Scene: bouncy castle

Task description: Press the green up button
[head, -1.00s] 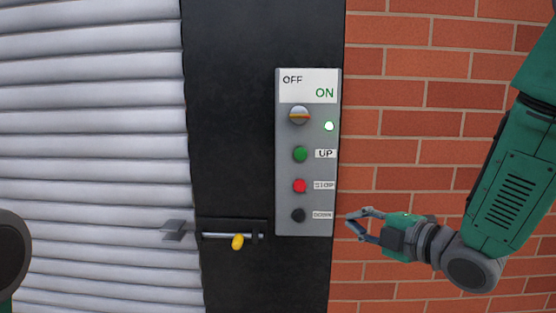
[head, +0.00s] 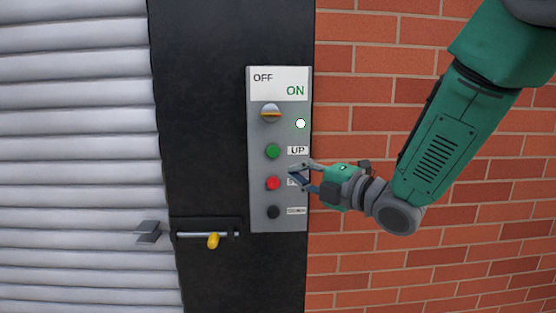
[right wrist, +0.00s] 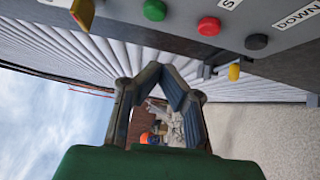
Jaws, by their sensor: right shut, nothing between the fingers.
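The green up button (head: 272,151) is on a grey control panel (head: 258,185), next to the UP label. It also shows at the top of the right wrist view (right wrist: 155,10). My right gripper (head: 293,172) is shut and empty. In the head view it appears right of and slightly below the green button, in front of the label beside the red button (head: 273,183). No contact with the button is visible. In the right wrist view the closed fingers (right wrist: 160,70) appear below the row of buttons. My left gripper does not show.
The panel also bears a selector knob (head: 270,112), a white light (head: 300,123) and a black down button (head: 273,212). A bolt latch with a yellow knob (head: 212,241) is below left. A grey roller shutter (head: 70,150) is left, a brick wall (head: 430,255) right.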

